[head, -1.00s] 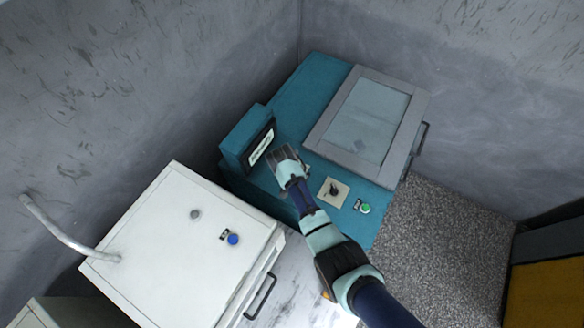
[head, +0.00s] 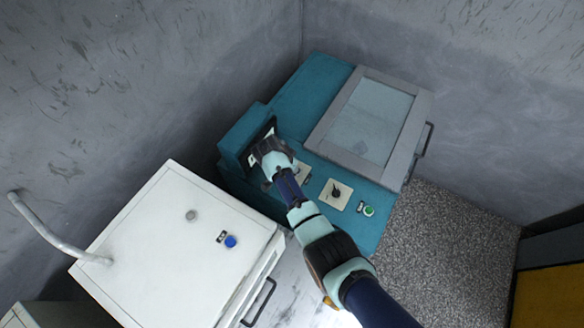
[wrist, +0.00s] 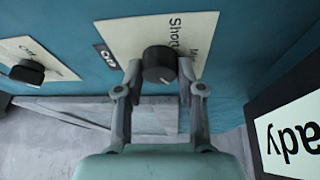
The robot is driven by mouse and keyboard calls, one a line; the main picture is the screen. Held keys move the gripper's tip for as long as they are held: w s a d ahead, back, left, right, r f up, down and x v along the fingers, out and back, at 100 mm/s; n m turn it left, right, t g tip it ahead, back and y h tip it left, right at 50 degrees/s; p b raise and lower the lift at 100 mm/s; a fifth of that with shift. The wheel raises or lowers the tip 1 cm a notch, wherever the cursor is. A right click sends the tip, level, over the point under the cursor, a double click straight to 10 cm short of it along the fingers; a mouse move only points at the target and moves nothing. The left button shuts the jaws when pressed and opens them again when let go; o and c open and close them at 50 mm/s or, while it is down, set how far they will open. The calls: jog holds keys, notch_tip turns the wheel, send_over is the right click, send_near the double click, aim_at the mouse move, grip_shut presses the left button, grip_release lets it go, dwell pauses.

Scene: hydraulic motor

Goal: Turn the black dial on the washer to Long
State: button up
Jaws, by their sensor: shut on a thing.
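The teal washer (head: 300,87) stands in the corner in the head view. In the wrist view a round black dial (wrist: 160,65) sits on a cream plate lettered "Short" and a partly hidden word starting with "M". A pale mark shows on the dial's lower right face; I see no "Long" lettering. My gripper (wrist: 158,85) has one finger on each side of this dial and is shut on it. In the head view my gripper (head: 268,147) is at the washer's control panel and hides the dial.
A second black dial (wrist: 28,72) on its own plate lies to the left in the wrist view. A display (wrist: 290,130) reading "ady" is close on the right. A green button (head: 368,210) and a white appliance (head: 170,250) are nearby.

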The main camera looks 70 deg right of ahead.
jog(key=o, duration=1.1)
jog(key=shift+o, duration=0.2)
jog(key=v, duration=1.2)
